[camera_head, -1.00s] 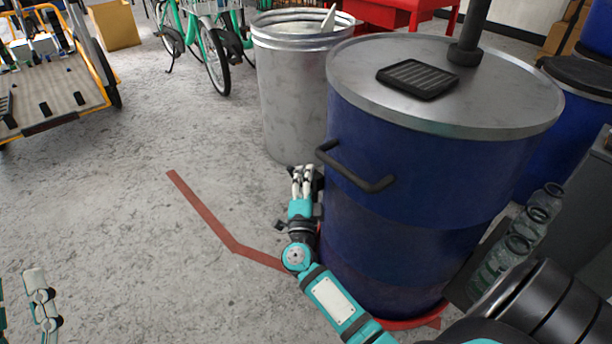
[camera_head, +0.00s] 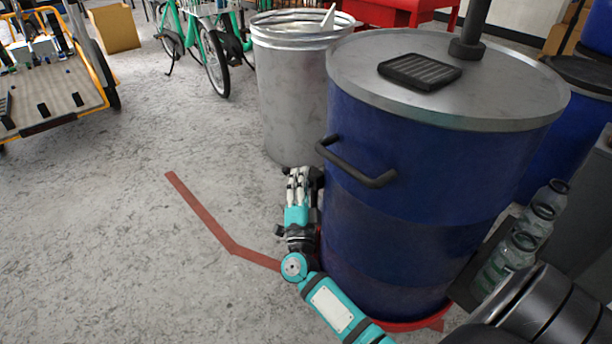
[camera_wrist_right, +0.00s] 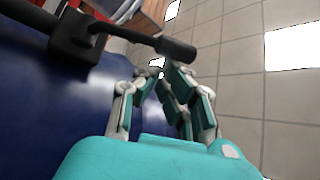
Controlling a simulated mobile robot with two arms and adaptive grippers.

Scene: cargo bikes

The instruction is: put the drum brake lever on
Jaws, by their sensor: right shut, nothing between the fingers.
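A black lever (camera_head: 352,165) is mounted on the side of the large blue drum (camera_head: 400,230). In the right wrist view the lever (camera_wrist_right: 135,36) runs from a dark block on the drum wall to a thicker end. My right gripper (camera_head: 302,176) points upward close beside the drum, below and left of the lever's left end. It is shut and empty. Its fingertips (camera_wrist_right: 165,78) lie just below the lever's thick end in the wrist view; whether they touch cannot be told. My left gripper is out of view.
A galvanized bin (camera_head: 290,95) stands behind the right gripper. Glass bottles (camera_head: 520,245) stand right of the drum. A cargo bike (camera_head: 55,90) is at the upper left. A red line (camera_head: 205,215) marks the floor; the floor at left is clear.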

